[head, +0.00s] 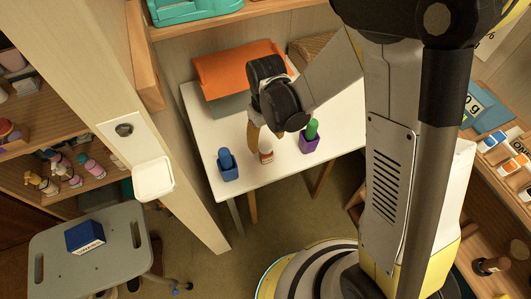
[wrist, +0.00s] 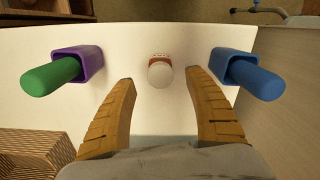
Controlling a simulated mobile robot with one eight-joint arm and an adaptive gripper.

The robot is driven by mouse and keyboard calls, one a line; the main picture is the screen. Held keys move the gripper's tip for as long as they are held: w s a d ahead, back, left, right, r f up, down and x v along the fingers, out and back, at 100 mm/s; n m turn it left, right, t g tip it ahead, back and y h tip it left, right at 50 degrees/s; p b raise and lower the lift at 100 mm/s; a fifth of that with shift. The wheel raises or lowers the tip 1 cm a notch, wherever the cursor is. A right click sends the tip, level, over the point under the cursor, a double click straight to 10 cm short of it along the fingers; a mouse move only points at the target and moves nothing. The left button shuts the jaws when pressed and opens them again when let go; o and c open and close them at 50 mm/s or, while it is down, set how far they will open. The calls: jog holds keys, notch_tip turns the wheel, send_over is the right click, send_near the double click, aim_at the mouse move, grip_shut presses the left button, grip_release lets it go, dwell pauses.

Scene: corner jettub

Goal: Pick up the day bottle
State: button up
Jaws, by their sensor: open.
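A small white bottle with an orange-brown label (head: 266,153) stands on the white table (head: 225,125), between two cups. No name can be read on it, so I cannot confirm that it is the day bottle. In the wrist view the bottle (wrist: 160,72) shows midway between the fingertips. My gripper (wrist: 160,80) is open, with one tan finger on each side and a visible gap to the bottle. In the head view my gripper (head: 260,138) is just above and beside the bottle, partly hiding it.
A blue cup (head: 229,173) holds a blue bottle (head: 225,157). A purple cup (head: 309,144) holds a green bottle (head: 312,129). A wooden post (head: 180,190) stands left of the table.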

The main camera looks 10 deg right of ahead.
aim_at(266, 146)
notch_tip(266, 146, down, 5)
jog(key=b, duration=0.3)
jog(key=shift+w+f, duration=0.1)
jog(key=shift+f, duration=0.05)
jog(key=c, duration=1.3)
